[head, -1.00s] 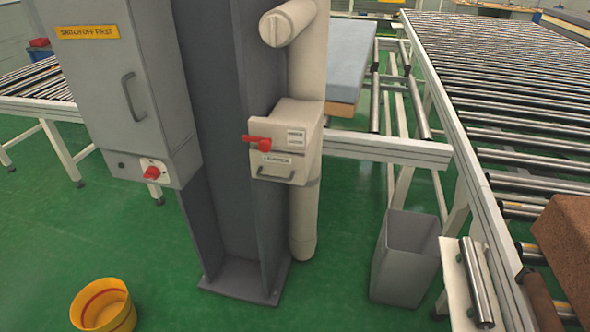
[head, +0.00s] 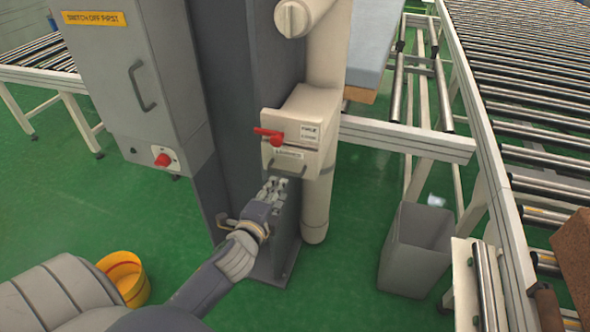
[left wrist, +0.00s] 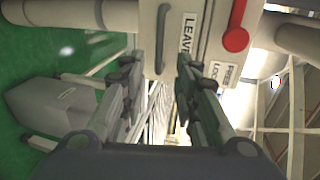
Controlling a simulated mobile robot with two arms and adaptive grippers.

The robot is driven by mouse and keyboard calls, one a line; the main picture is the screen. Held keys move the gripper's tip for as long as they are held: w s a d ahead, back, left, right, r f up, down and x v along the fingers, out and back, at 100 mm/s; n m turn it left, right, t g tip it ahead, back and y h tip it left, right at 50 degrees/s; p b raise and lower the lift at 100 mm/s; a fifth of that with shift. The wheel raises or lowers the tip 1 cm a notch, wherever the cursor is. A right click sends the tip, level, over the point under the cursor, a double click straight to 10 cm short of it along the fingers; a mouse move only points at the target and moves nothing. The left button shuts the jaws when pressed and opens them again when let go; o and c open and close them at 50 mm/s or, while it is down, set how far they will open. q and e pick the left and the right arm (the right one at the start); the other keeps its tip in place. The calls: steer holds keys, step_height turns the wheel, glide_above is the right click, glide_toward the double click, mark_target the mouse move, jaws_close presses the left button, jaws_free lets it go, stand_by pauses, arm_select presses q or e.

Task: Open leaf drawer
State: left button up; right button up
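The leaf drawer (head: 284,157) is the lower front of a beige box on a pipe beside a dark column. It looks shut, with a label and a grey bar handle (head: 289,171). A red lever (head: 268,134) sits above it. My left gripper (head: 273,185) is just below and in front of the handle. The left wrist view shows its two fingers (left wrist: 157,70) apart, with nothing between them. There the drawer's handle (left wrist: 161,38) lies just beyond the fingertips, beside the label (left wrist: 188,35). Contact with the handle cannot be told. My right gripper is out of view.
A grey cabinet (head: 140,90) with a red switch stands left of the column. A yellow bucket (head: 128,278) is on the floor at lower left. A grey bin (head: 415,250) stands at right, near a roller conveyor (head: 520,60). Green floor is open between them.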

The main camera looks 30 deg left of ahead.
mark_target(288, 174)
arm_select(q)
steer(key=p+x, duration=0.1)
steer(key=x, duration=0.9)
steer(key=shift+w+f, duration=0.15)
steer(key=shift+c, duration=0.3)
jaws_close()
